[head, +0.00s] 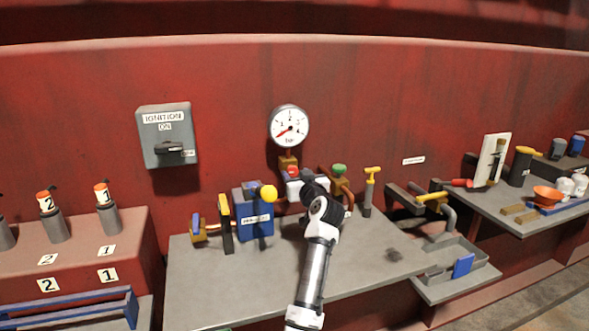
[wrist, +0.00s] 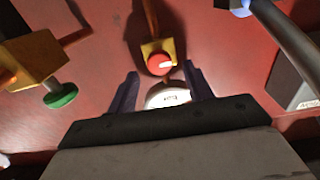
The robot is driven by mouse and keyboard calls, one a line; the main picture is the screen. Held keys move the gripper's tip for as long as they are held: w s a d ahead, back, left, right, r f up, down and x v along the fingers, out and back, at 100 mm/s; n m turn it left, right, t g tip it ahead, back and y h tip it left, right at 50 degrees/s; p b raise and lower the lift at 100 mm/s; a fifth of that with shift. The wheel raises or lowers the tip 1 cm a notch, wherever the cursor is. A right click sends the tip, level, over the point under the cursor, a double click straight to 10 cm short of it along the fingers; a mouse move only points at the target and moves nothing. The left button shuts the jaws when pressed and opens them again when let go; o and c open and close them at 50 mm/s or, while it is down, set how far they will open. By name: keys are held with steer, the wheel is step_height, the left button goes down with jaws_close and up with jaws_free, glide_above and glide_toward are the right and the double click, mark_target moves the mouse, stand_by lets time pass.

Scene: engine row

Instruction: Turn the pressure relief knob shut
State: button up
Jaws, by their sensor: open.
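A red round knob (head: 292,171) sits on a brass valve block below the pressure gauge (head: 290,125); I take it as the pressure relief knob, though no label on it is readable. In the wrist view the red knob (wrist: 159,63) shows on its brass block (wrist: 175,48), between the tips of my gripper (wrist: 160,70). The fingers stand open on either side, with nothing held. I cannot tell how far the knob is from the tips. The gauge's white face (wrist: 167,97) is partly hidden by the gripper body. The gauge needle points lower left.
A green knob (head: 339,169) on a brass valve with a pipe is close on the right; it also shows in the wrist view (wrist: 61,96). A blue box (head: 254,218) with a yellow knob stands left. A yellow T-handle (head: 372,172) stands right. The grey bench (head: 215,290) is clear in front.

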mark_target(292, 170)
steer(key=shift+x, duration=1.4)
steer(key=c, duration=0.9)
steer(key=shift+c, duration=0.2)
